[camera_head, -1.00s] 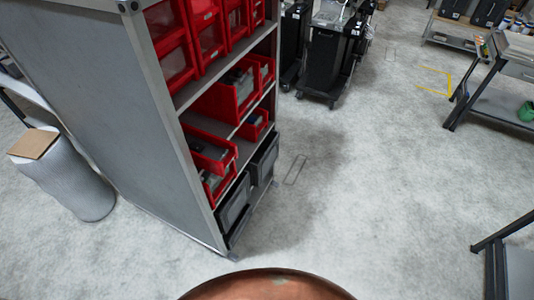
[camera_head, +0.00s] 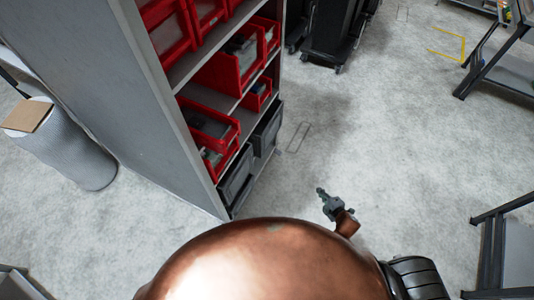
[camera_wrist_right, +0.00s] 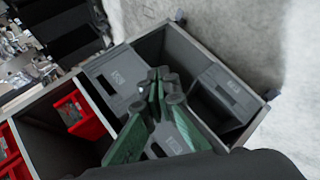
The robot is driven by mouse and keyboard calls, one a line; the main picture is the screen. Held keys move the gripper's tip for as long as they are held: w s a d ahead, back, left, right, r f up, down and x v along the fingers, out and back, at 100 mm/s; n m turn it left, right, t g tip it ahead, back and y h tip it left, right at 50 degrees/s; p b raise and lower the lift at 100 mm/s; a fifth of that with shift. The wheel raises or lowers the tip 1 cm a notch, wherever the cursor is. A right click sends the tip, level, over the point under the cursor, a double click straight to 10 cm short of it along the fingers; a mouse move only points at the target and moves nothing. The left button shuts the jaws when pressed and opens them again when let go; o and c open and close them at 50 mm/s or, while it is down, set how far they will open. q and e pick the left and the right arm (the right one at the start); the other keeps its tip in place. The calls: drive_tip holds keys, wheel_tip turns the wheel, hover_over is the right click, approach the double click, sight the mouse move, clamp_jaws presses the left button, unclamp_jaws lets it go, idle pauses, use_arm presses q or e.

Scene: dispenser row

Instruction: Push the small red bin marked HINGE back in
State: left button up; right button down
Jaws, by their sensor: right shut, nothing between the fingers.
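A grey shelf rack (camera_head: 90,60) holds several red bins. Small red bins show at the right of the middle shelves, such as one red bin (camera_head: 258,97), with another red bin (camera_head: 212,128) lower and nearer. No marking is legible, so I cannot tell which is HINGE. My right gripper (camera_head: 321,192) is over the floor, right of the rack and apart from it in the head view. In the right wrist view the gripper (camera_wrist_right: 158,78) has its fingers together and empty, in front of grey bins, with a red bin (camera_wrist_right: 80,116) to their left. My left gripper is not in view.
Grey bins (camera_head: 236,178) fill the bottom of the rack; they also show in the right wrist view (camera_wrist_right: 112,78). A grey cylinder (camera_head: 70,150) with a brown board stands left of the rack. Dark carts (camera_head: 335,35) stand behind. The floor to the right is largely clear.

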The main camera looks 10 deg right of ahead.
drive_tip(key=w+a+r+n+t+y, duration=0.1)
drive_tip(key=w+a+r+n+y, duration=0.2)
drive_tip(key=r, duration=0.5)
drive_tip(key=w+a+r+n+t+y, duration=0.1)
drive_tip(key=w+a+r+n, duration=0.1)
drive_tip(key=a+r+n, duration=0.45)
drive_tip(key=w+a+r+n+t+y, duration=0.1)
drive_tip(key=w+a+r+n+y, duration=0.15)
drive_tip(key=r, duration=0.75)
drive_tip(key=s+a+r+n+g+y, duration=0.2)
drive_tip(key=s+a+r+n+y, duration=0.15)
drive_tip(key=a+r+n, duration=0.45)
drive_tip(key=s+a+r+n+g+y, duration=0.15)
drive_tip(key=s+a+r+n, duration=0.25)
drive_tip(key=a+r+n, duration=0.5)
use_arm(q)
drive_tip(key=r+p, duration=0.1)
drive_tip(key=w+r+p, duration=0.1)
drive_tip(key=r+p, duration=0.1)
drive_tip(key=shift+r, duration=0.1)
use_arm(e)
drive_tip(key=w+a+r+y, duration=0.1)
drive_tip(key=w+a+r, duration=0.1)
drive_tip(key=w+a, duration=0.2)
drive_tip(key=shift+w+a, duration=0.4)
drive_tip(key=shift+w, duration=0.2)
